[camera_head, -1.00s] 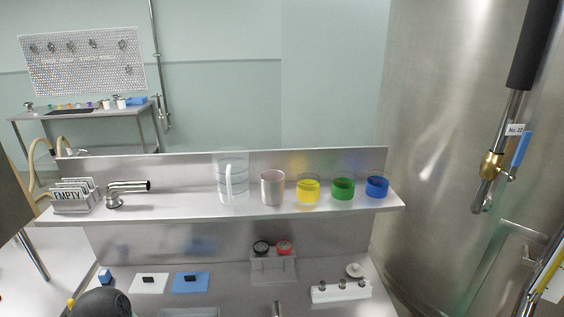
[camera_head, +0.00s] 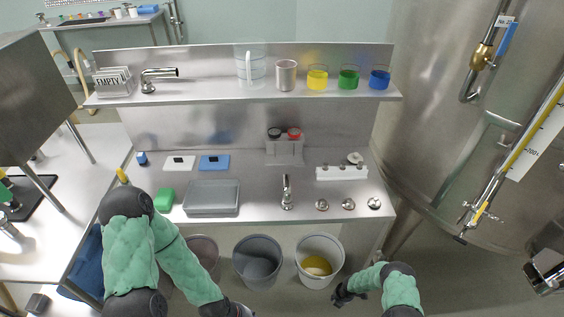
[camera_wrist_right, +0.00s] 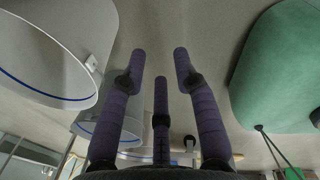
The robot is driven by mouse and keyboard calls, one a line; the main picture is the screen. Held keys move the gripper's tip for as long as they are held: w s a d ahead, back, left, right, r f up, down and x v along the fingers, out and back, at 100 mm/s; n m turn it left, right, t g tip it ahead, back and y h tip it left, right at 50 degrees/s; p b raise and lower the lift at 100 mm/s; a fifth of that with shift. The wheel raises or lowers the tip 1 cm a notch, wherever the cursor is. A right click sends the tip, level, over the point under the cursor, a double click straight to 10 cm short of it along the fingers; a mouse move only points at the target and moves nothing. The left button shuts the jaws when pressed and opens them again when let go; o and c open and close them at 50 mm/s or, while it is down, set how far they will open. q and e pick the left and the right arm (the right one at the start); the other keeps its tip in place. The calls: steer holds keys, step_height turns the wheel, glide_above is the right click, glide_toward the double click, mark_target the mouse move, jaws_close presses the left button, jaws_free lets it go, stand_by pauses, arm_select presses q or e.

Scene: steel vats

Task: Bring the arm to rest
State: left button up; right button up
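My right gripper (camera_head: 340,294) is low in front of the bench, just below the white bucket with yellow contents (camera_head: 320,258) in the head view. In the right wrist view its purple fingers (camera_wrist_right: 160,75) are spread apart with nothing between them. My left arm, in a green sleeve, comes in from the left and bends down. My left gripper (camera_head: 238,309) is cut off at the bottom edge, below the grey bucket (camera_head: 257,262), so its fingers are hidden.
The steel bench (camera_head: 255,175) carries a grey lidded tray (camera_head: 211,198), a green block (camera_head: 164,199) and a tap (camera_head: 287,190). Its shelf (camera_head: 210,92) holds several cups. A large steel vat (camera_head: 440,130) stands on the right. A blue container (camera_head: 86,262) is at the lower left.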

steer(key=s+a+r+m+y, duration=0.2)
steer(key=s+a+r+m, duration=0.1)
steer(key=a+r+m, duration=0.4)
steer(key=s+a+r+m+y, duration=0.1)
steer(key=s+a+r+m, duration=0.1)
steer(key=a+r+m, duration=0.5)
steer(key=s+a+r+m, duration=0.1)
steer(key=s+r+m, duration=0.4)
steer(key=r, duration=0.4)
steer(key=s+r+m+g, duration=0.1)
steer(key=s+r+m, duration=0.4)
steer(key=s+r, duration=0.3)
steer(key=shift+a+r+m, duration=0.4)
steer(key=shift+r, duration=0.15)
steer(key=shift+s, duration=0.1)
